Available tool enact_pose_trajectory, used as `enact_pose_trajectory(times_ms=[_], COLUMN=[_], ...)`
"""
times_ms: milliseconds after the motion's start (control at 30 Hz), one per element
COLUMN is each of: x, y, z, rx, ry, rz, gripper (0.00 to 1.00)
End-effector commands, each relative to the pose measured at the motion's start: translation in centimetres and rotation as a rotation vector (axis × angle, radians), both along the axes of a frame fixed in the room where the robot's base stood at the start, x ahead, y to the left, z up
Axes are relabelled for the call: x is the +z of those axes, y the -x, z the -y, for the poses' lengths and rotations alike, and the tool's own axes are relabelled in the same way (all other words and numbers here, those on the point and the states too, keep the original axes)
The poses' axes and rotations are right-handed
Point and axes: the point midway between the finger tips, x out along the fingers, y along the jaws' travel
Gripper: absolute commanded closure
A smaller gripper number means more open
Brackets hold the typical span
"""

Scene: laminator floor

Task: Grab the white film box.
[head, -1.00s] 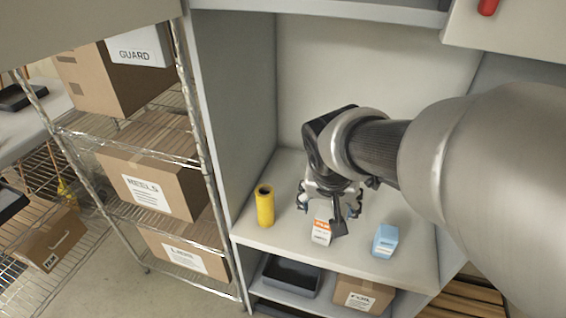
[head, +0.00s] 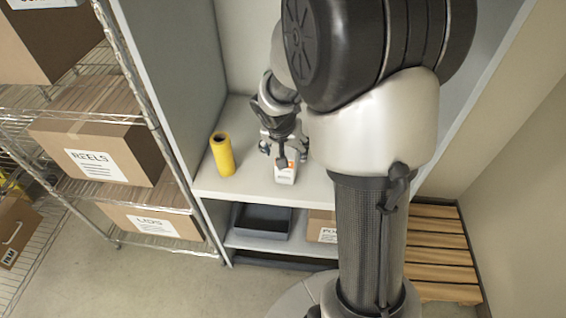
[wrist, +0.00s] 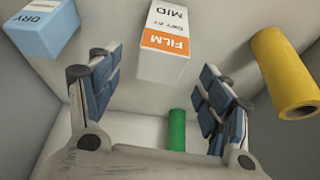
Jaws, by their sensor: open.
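The white film box (head: 285,176) has an orange band and stands upright on the grey shelf (head: 228,188), right of a yellow roll (head: 222,155). In the wrist view the box (wrist: 168,66) shows "FILM" and "MID" lettering, upside down, in the upper middle. My gripper (head: 280,150) is at the box, partly covering it in the head view. In the wrist view my gripper (wrist: 157,70) is open, with a finger on either side of the box's line and a visible gap to each. Whether the box is within the fingers' depth is hard to tell.
The yellow roll (wrist: 285,72) is right in the wrist view. A blue "DRY" box (wrist: 42,32) is upper left and a green cylinder (wrist: 178,130) lower middle. Cabinet walls bound the shelf. A dark tray (head: 262,220) sits below; a wire rack (head: 150,110) with cartons stands left.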

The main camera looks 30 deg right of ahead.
Motion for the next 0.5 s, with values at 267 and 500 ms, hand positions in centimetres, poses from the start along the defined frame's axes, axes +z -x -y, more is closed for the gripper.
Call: enact_pose_trajectory(times_ms=[267,500], x=[-2.5,-5.3], y=[-0.7,-1.7], z=[0.5,1.3], rx=[0.0,0.0], ry=[0.0,0.001], rz=[-0.004,-0.002], gripper=[0.28,0.28])
